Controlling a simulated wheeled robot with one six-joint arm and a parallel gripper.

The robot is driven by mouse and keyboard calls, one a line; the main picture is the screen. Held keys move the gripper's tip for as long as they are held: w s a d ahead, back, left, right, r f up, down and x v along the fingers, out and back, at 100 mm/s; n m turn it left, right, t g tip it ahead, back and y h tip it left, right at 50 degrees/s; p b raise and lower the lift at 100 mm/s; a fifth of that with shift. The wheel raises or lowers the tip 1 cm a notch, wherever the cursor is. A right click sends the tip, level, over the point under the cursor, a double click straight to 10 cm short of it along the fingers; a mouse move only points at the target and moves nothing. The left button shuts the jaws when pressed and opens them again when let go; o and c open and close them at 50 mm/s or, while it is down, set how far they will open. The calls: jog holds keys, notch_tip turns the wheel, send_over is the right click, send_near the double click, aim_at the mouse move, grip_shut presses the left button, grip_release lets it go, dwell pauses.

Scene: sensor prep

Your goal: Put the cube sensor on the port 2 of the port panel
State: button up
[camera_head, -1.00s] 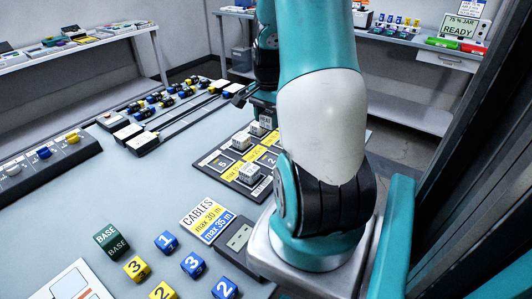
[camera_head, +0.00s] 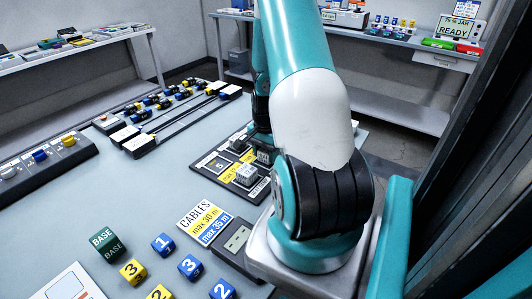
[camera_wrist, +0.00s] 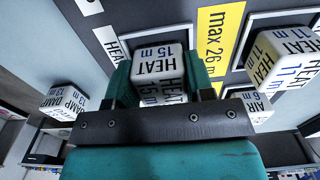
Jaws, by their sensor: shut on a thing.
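A white cube sensor (camera_wrist: 158,65) marked HEAT 15 m sits between the teal fingers of my gripper (camera_wrist: 160,85) in the wrist view. My gripper is shut on it. In the head view my gripper (camera_head: 262,142) is low over the right part of the dark port panel (camera_head: 205,166), with the held cube (camera_head: 264,156) under it. Port 2's number is hidden there by my gripper and cube. I cannot tell whether the cube touches the panel. Square 5 (camera_head: 217,163) of the panel shows bare.
Another white cube (camera_head: 246,174) stands on the panel close to the held one. The wrist view shows cubes marked HEAT 11 m (camera_wrist: 283,62), AIR 6 m (camera_wrist: 256,108) and DAMP 13 m (camera_wrist: 65,102) around my gripper. Numbered cubes (camera_head: 190,267) and a CABLES card (camera_head: 205,220) lie nearer.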

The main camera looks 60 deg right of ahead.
aim_at(266, 151)
jog(key=shift+f, duration=0.2)
jog(key=o, duration=0.9)
jog(key=shift+o, duration=0.2)
jog(key=shift+r, duration=0.1)
notch_tip(266, 151, up, 12)
jog(key=w+a+r+n, duration=0.2)
jog(key=a+r+n, duration=0.15)
jog(key=a, duration=0.35)
jog(key=w+a+r+n+t+y, duration=0.1)
jog(key=w+a+r+n, duration=0.2)
jog(key=a, duration=0.4)
jog(key=w+a+r+n, duration=0.1)
jog(key=w+a+n, duration=0.1)
jog(key=a+n, duration=0.3)
jog(key=s+a+r+n+y, duration=0.1)
jog(key=s+a+n, duration=0.3)
jog(key=a, duration=0.4)
jog(key=s+a+r+n+y, duration=0.1)
jog(key=s+a+r+n, duration=0.2)
jog(key=a+n, duration=0.3)
jog(key=s+a+r+n+g+y, duration=0.1)
jog(key=s+a+n, duration=0.4)
jog(key=a, duration=0.5)
jog(key=shift+s+a+r, duration=0.15)
jog(key=shift+s+r, duration=0.35)
jog(key=shift+r, duration=0.05)
